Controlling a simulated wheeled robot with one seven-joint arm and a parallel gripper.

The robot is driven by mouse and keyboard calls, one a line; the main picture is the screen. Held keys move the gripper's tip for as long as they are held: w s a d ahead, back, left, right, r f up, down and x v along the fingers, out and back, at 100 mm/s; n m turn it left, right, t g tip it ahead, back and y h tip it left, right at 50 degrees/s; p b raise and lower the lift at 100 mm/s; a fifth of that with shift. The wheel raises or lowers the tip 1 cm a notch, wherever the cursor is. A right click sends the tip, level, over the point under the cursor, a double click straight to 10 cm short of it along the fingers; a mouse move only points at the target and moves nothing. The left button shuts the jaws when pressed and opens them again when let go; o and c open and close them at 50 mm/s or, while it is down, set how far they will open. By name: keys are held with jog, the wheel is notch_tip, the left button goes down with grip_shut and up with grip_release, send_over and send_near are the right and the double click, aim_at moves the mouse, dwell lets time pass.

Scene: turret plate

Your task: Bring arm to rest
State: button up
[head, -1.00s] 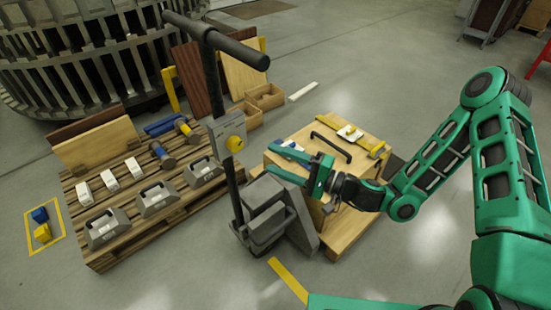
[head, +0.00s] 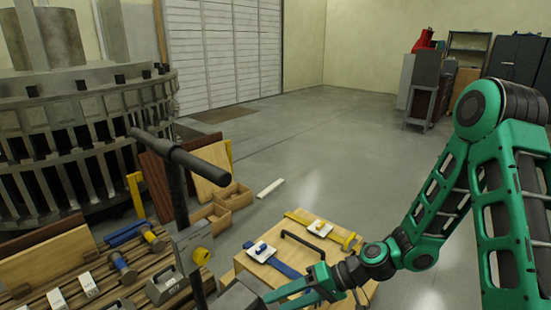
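My green arm (head: 430,205) reaches in from the right in the head view, bent at its joints. My gripper (head: 278,297) is low in the picture, at the near side of the wooden box (head: 268,232). Its two fingers point left and look apart, with nothing seen between them. The lower part of the gripper is close to the bottom edge of the picture.
The box carries a black handle (head: 303,246), a blue clamp (head: 290,268) and a yellow clamp (head: 325,229). A dark post with a crossbar (head: 183,155) stands left of my gripper. A pallet (head: 95,275) holds weights and hammers. Open floor (head: 330,150) lies behind.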

jog(key=s+d+r+m+h, duration=0.1)
jog(key=s+d+r+h, duration=0.2)
jog(key=d, duration=0.9)
jog(key=d+r+m+h, duration=0.1)
jog(key=d+r+h, duration=0.35)
jog(key=d, duration=0.75)
jog(key=s+d+r+m+h, duration=0.2)
jog(key=s+d+r+m, duration=0.1)
jog(key=s+d+r, duration=0.2)
jog(key=s+d+r+m+h, duration=0.2)
jog(key=s+d+r+m, duration=0.2)
jog(key=s+d, duration=0.5)
jog(key=shift+s+d+r, duration=0.3)
jog(key=shift+s+r, duration=0.15)
jog(key=shift+s, duration=0.6)
jog(key=shift+w+f, duration=0.25)
jog(key=shift+w, duration=0.4)
